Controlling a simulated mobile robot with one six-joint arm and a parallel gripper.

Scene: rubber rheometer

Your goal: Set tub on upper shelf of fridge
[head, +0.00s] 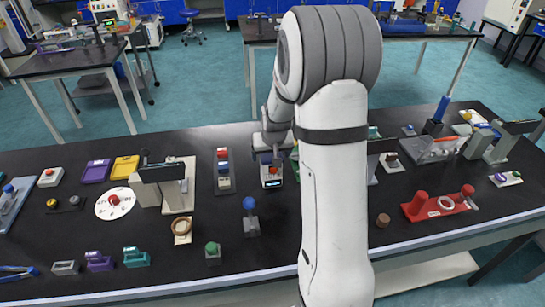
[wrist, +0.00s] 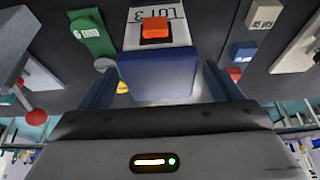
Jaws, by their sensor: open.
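My gripper (head: 270,160) reaches down over the middle of the black bench. In the wrist view its two dark blue fingers (wrist: 158,85) are spread apart. A block with a blue front (wrist: 157,75), a white top marked "LOT 3" and an orange knob (wrist: 155,27) lies between or just beyond the fingers; I cannot tell whether they touch it. In the head view its white and red end (head: 271,182) shows below the gripper. No thing is clearly the tub; small purple (head: 99,261) and green (head: 135,257) open containers sit at front left. I see no clear fridge.
A grey device (head: 178,185) stands left of the gripper, with a white disc (head: 115,203) beside it. A blue-knobbed stand (head: 250,220) is in front. A red fixture (head: 440,204) is at right. Small items crowd the bench, with bare patches between them.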

